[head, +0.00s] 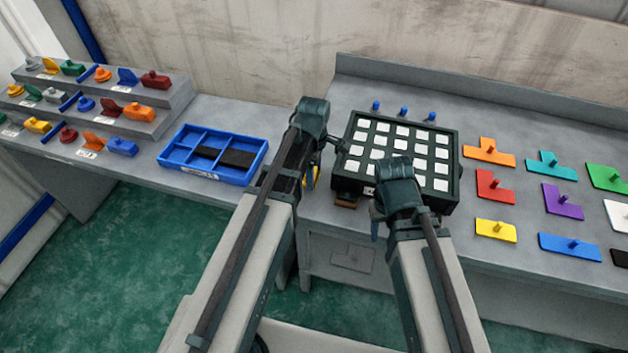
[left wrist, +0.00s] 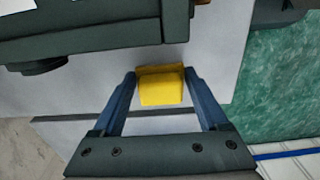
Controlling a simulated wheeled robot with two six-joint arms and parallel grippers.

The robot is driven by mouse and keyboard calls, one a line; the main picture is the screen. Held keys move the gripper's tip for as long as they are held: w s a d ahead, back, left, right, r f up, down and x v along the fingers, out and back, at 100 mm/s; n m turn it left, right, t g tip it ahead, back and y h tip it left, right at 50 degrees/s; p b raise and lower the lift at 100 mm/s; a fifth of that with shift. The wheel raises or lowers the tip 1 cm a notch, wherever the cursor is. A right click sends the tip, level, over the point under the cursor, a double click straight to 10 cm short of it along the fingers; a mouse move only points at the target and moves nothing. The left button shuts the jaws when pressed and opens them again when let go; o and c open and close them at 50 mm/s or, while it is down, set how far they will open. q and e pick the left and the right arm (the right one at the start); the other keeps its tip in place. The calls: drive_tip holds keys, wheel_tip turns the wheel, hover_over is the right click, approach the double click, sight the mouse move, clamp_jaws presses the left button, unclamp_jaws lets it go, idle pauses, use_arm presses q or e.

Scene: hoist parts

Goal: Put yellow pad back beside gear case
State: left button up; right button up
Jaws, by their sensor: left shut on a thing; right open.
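The yellow pad (left wrist: 161,88) is a small yellow block between the two blue fingers of my left gripper (left wrist: 160,76), which is shut on it. In the head view a bit of the yellow pad (head: 316,177) shows beside my left wrist, left of a dark tray with white squares (head: 452,152). The dark tray's edge is close above the pad in the left wrist view. My right gripper (head: 378,222) is by the tray's front edge, mostly hidden by its own wrist, and open. I cannot pick out a gear case for certain.
A blue divided bin (head: 262,157) stands on the left bench, with stepped shelves (head: 188,92) of coloured parts beyond it. Flat coloured pieces, such as an orange one (head: 475,154), lie on the right bench. Small blue pegs (head: 404,111) stand behind the dark tray.

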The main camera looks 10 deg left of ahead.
use_arm(q)
drive_tip(key=shift+f, duration=0.6)
use_arm(e)
drive_tip(key=shift+f, duration=0.55)
drive_tip(key=shift+f, duration=0.1)
use_arm(q)
drive_tip(key=shift+f+b, duration=0.25)
drive_tip(key=shift+b, duration=0.1)
use_arm(e)
drive_tip(key=shift+f, duration=0.15)
use_arm(q)
drive_tip(key=o, duration=1.2)
drive_tip(key=shift+r, duration=0.1)
wheel_tip(320, 180, up, 12)
drive_tip(key=p, duration=1.2)
drive_tip(key=shift+r, duration=0.2)
use_arm(e)
wheel_tip(320, 180, up, 13)
drive_tip(key=shift+f, duration=0.2)
